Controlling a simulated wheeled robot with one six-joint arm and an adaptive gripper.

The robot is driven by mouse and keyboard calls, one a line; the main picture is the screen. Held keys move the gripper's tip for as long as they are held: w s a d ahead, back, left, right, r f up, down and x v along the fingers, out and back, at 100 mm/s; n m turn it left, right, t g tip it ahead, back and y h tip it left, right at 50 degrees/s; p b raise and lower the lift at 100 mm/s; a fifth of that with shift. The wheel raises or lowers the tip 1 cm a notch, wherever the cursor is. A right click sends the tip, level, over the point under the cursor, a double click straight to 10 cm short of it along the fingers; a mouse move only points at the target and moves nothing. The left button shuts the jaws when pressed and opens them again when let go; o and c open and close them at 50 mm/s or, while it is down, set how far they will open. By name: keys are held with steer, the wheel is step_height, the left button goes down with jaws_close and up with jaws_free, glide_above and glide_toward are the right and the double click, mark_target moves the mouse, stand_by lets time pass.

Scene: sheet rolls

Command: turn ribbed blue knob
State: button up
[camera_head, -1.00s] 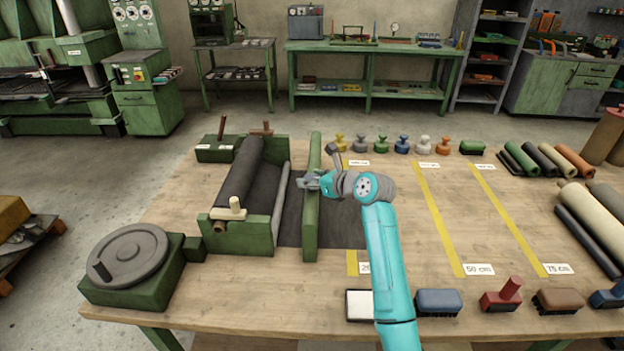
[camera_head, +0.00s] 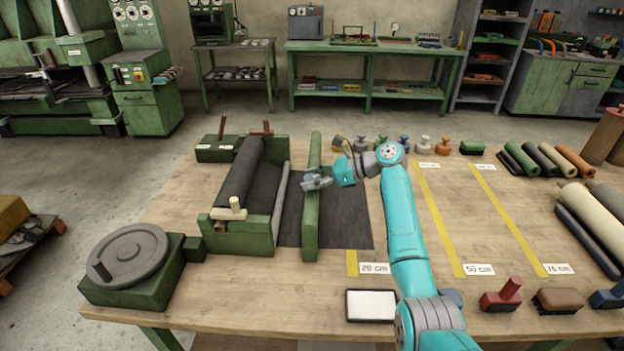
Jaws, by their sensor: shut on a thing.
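I cannot make out a ribbed blue knob for certain. A small blue knob-shaped piece (camera_head: 404,140) stands in the back row, just behind my arm, too small to show ribs. The bar stands across a dark sheet (camera_head: 345,230) that runs out from the roll holder.
A grey handwheel (camera_head: 128,255) on a green block stands at the left front. Yellow strips (camera_head: 438,215) mark the table. A white pad (camera_head: 371,305) and several tools line the front edge, partly behind my arm. Rolls (camera_head: 590,240) lie at the right.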

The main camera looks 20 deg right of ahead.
mark_target(312, 178)
steer(key=shift+n+g+y, duration=0.5)
steer(key=shift+n+g, duration=0.8)
steer(key=shift+g, duration=0.2)
steer(key=shift+f+n+g, duration=0.15)
steer(key=shift+n+g, duration=1.05)
steer(key=shift+g, duration=0.2)
steer(key=o, duration=1.2)
steer(key=shift+c, duration=0.2)
step_height(312, 178, up, 10)
steer(key=shift+r, duration=0.1)
